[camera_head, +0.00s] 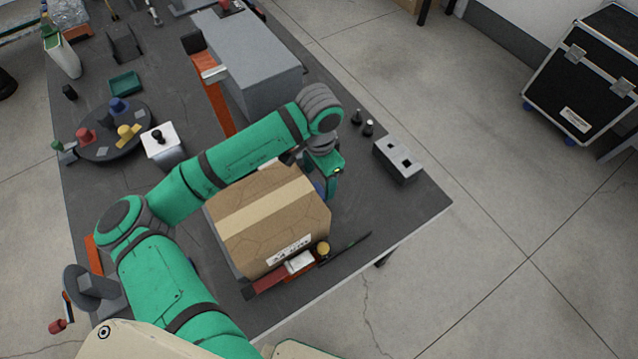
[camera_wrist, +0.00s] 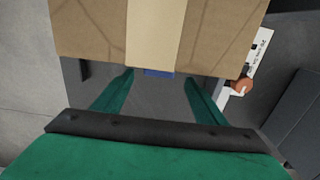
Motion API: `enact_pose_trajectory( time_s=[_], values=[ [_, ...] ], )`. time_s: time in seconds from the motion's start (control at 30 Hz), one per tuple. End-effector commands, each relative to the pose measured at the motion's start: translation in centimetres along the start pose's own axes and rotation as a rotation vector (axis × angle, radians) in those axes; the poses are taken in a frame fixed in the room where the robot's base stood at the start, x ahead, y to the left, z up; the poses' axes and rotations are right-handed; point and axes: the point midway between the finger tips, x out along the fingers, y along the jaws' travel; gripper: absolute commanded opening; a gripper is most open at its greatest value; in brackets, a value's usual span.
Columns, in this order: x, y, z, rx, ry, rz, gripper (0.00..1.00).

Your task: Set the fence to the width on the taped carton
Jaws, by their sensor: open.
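The taped carton (camera_head: 262,226) is brown with a tan tape strip across its top and a white marked label (camera_head: 290,249) on its near side. A red rail (camera_head: 265,283) lies along its near edge, with a white block (camera_head: 300,262) and a yellow knob (camera_head: 323,248); I cannot tell for sure which part is the fence. My gripper (camera_head: 328,190) is at the carton's right side, partly behind the arm. In the wrist view my open gripper (camera_wrist: 158,82) has nothing between its fingers, and the carton (camera_wrist: 90,35) is just beyond the fingertips.
A dark turntable (camera_head: 112,135) with coloured knobs is at the left. A grey two-hole block (camera_head: 398,160) sits at the right edge. The bench's right corner is clear.

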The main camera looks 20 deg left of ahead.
Motion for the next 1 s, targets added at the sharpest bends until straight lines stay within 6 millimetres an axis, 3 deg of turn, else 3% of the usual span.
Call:
enact_pose_trajectory(
  time_s=[0.2,0.4,1.0],
  values=[
    [-3.7,-0.1,0.0,0.000,0.000,-0.003,0.66],
    [-5.3,-0.1,0.0,0.000,-0.001,-0.002,0.66],
    [-5.5,-0.1,0.0,0.000,0.000,0.000,0.66]
  ],
)
